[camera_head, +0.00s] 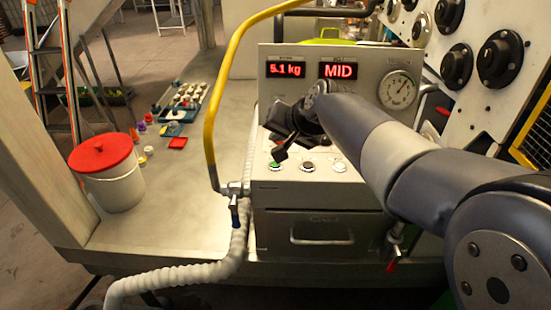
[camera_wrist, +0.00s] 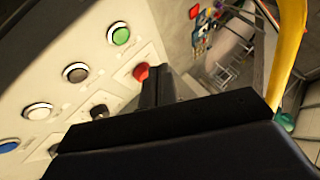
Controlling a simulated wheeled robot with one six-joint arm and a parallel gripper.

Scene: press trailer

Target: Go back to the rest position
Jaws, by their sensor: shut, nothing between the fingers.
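My gripper (camera_head: 279,154) is shut and empty. In the head view it hangs over the left part of the control box (camera_head: 315,225), near a green button (camera_head: 275,166). In the wrist view the closed dark fingers (camera_wrist: 155,86) overlap the edge of a red knob (camera_wrist: 141,72); I cannot tell whether they touch it. A row of round buttons runs along the panel there: green (camera_wrist: 119,35), dark (camera_wrist: 76,72), white (camera_wrist: 38,112) and blue (camera_wrist: 8,146). The displays read "5.1 kg" (camera_head: 286,69) and "MID" (camera_head: 340,70).
A yellow rail (camera_head: 212,110) and a ribbed hose (camera_head: 235,250) stand left of the box. A white bucket with a red lid (camera_head: 102,158) is further left. A panel of black knobs (camera_head: 499,58) is at right.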

